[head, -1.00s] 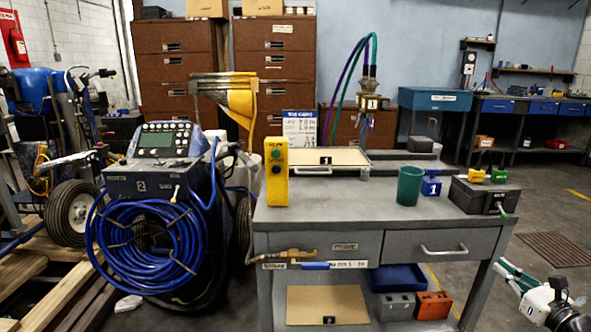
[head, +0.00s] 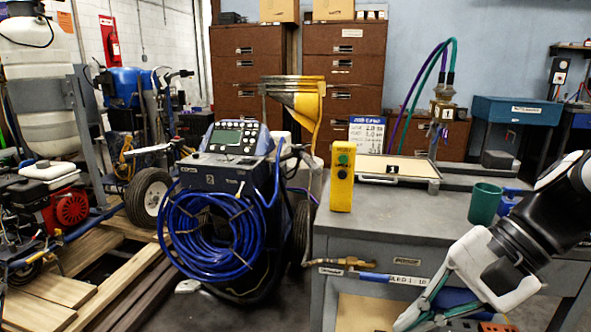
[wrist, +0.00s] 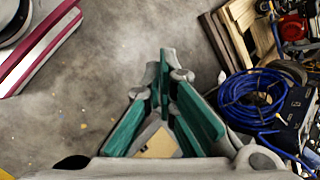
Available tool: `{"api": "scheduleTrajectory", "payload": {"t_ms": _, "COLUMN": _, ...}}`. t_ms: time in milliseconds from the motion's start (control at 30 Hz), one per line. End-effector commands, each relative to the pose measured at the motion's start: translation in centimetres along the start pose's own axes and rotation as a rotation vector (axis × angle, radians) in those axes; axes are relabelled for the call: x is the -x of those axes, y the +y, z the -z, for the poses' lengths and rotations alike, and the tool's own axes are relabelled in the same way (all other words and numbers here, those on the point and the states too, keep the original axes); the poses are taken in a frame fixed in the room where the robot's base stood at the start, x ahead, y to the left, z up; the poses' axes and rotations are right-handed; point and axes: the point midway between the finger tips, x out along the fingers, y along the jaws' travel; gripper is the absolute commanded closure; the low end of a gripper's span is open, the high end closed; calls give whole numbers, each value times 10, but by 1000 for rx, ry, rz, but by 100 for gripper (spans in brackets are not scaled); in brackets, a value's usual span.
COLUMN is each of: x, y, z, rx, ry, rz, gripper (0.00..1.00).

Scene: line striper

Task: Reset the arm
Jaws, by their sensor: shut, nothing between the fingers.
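My arm, white and black, reaches in from the right of the head view, in front of the grey workbench (head: 450,205). My gripper (head: 412,322) points down and to the left at the lower edge of that view, and its tips are partly cut off. In the wrist view my gripper (wrist: 165,58) has its green-padded fingers brought together at the tips. Nothing is held between them. Bare concrete floor lies beyond the tips.
A machine with a coiled blue hose (head: 212,235) stands left of the bench. A yellow control box (head: 342,178) and green cup (head: 484,203) stand on the bench. Wooden pallets (head: 70,290) lie at left. The wrist view shows open floor (wrist: 110,75).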

Motion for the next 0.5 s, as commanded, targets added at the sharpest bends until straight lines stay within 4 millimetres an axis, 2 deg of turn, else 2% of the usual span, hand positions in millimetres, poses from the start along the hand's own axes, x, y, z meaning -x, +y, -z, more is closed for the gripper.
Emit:
{"api": "scheduleTrajectory", "payload": {"t_ms": 33, "x": -3, "y": 8, "z": -19, "rx": 80, "ry": 18, "rz": -72, "gripper": 100}}
{"api": "scheduleTrajectory", "payload": {"t_ms": 200, "x": -4, "y": 47, "z": -62, "rx": 314, "ry": 83, "rz": -298, "gripper": 100}}
{"api": "scheduleTrajectory", "payload": {"t_ms": 300, "x": 1, "y": 69, "z": -76, "rx": 433, "ry": 126, "rz": -406, "gripper": 100}}
{"api": "scheduleTrajectory", "payload": {"t_ms": 500, "x": 12, "y": 100, "z": -88, "rx": 609, "ry": 204, "rz": -554, "gripper": 100}}
